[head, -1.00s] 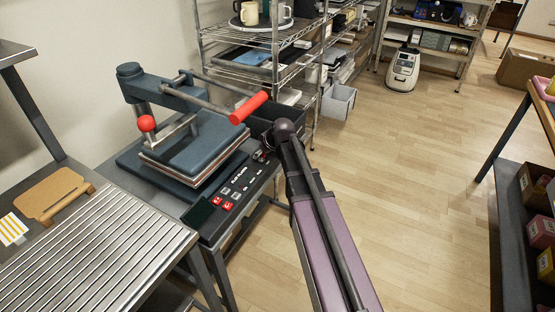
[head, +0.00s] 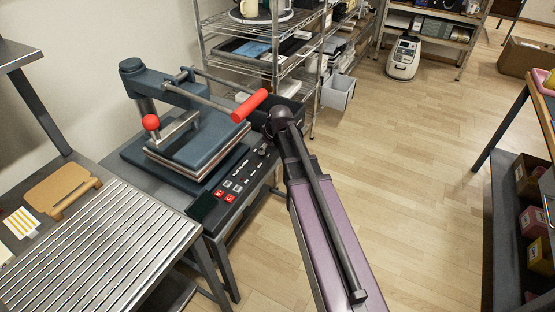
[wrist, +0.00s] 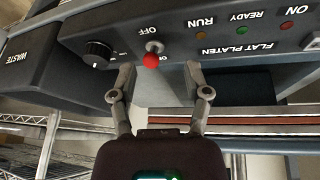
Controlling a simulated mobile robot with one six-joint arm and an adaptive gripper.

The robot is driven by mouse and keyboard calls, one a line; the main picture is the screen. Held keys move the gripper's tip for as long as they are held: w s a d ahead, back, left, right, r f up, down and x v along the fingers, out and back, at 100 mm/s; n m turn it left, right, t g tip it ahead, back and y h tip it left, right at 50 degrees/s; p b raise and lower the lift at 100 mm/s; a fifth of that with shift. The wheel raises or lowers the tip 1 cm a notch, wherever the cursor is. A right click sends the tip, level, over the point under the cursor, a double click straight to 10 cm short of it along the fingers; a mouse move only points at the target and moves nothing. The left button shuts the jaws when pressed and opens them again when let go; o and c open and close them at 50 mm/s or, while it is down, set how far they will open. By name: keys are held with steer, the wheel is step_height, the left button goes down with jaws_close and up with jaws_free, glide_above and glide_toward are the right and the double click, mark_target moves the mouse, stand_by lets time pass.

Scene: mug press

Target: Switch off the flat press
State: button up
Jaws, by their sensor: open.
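The flat press (head: 205,140) stands at the left in the head view, dark blue-grey, with a red-gripped lever (head: 249,106) and a front control panel (head: 237,186). In the wrist view the panel appears upside down, labelled FLAT PLATEN. It carries a small toggle switch with a red tip (wrist: 151,60), next to the word OFF. My gripper (wrist: 160,72) is open and empty. Its fingertips are either side of the red tip in the picture, nearer the left finger; I see no contact. In the head view my arm hides the gripper.
A black knob (wrist: 97,54) and a WASTE bin (wrist: 42,65) lie left of the switch in the wrist view. RUN, READY and ON lamps are to the right. A slatted metal table (head: 95,240) and a wire shelf (head: 262,38) flank the press.

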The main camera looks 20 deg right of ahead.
steer(key=s+d, duration=0.3)
steer(key=s, duration=0.5)
steer(key=s+a+r+m+g+h+p, duration=0.1)
steer(key=s+a+r+m+g+p, duration=0.3)
steer(key=s+r+p, duration=0.8)
steer(key=shift+s+a+r+m+h+p, duration=0.35)
steer(key=shift+a+m+p, duration=0.35)
steer(key=shift+m+p, duration=0.45)
steer(key=shift+w, duration=0.1)
